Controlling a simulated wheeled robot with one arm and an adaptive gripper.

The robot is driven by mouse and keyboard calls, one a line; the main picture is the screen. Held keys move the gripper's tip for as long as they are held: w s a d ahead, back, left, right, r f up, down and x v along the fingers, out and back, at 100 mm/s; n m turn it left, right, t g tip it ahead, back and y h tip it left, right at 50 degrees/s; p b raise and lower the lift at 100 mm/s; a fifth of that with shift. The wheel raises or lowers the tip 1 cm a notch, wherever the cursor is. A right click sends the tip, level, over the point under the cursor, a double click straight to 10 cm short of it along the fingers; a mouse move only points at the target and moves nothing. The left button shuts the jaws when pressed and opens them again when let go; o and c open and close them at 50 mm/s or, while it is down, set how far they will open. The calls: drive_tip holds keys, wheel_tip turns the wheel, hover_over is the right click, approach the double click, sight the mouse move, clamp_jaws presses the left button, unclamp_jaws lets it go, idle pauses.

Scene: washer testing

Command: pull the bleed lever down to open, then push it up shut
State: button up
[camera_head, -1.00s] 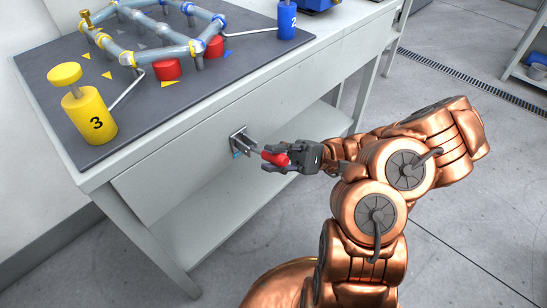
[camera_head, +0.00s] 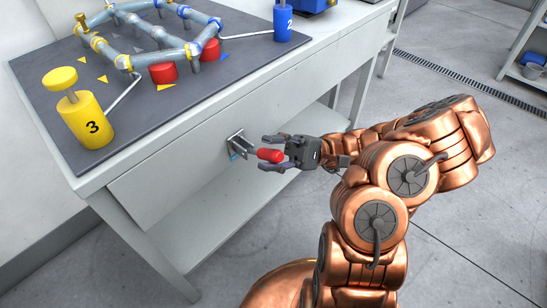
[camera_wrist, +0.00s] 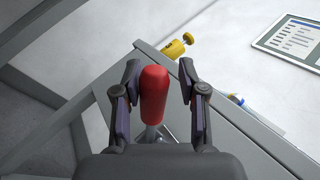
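The bleed lever (camera_head: 268,155) has a red grip and sticks out from a metal bracket (camera_head: 236,143) on the front panel of the workbench. In the wrist view its red grip (camera_wrist: 153,94) stands between my fingers, with a gap on each side. My gripper (camera_head: 269,152) is open, its fingers on either side of the grip's outer end. The gripper also shows in the wrist view (camera_wrist: 157,88). The lever's shaft and pivot are mostly hidden in the wrist view.
The workbench (camera_head: 180,165) carries a dark mat (camera_head: 50,92) with a pipe loop (camera_head: 150,58), a yellow cylinder marked 3 (camera_head: 84,120) and a blue cylinder marked 2 (camera_head: 283,24). A lower shelf (camera_head: 200,232) lies under the panel. Floor around my arm is clear.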

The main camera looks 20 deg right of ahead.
drive_tip(key=shift+r, duration=3.85)
drive_tip(key=shift+c, duration=0.3)
